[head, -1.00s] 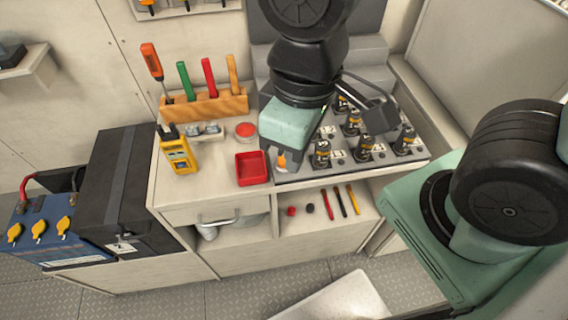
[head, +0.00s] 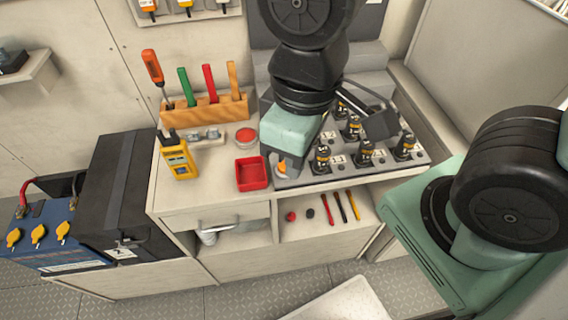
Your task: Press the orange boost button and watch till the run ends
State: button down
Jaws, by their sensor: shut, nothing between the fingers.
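The orange boost button (head: 282,167) is at the front left corner of the grey switch panel (head: 318,178) on the bench. My gripper (head: 279,157) comes down from above with its fingers shut and empty. The dark fingertips are right at the button and partly cover it. I cannot tell whether they touch it or whether the button is pushed in. My green gripper body hides the back left of the panel.
Several black rotary switches (head: 363,158) stand on the panel, close right of my gripper. A red tray (head: 251,172) sits just left. A yellow meter (head: 178,158) and a wooden tool rack (head: 205,112) stand farther left. A black box (head: 115,190) is beside the bench.

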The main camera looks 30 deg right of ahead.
aim_at(282, 166)
jog(key=z, duration=1.55)
jog(key=k+j, duration=0.45)
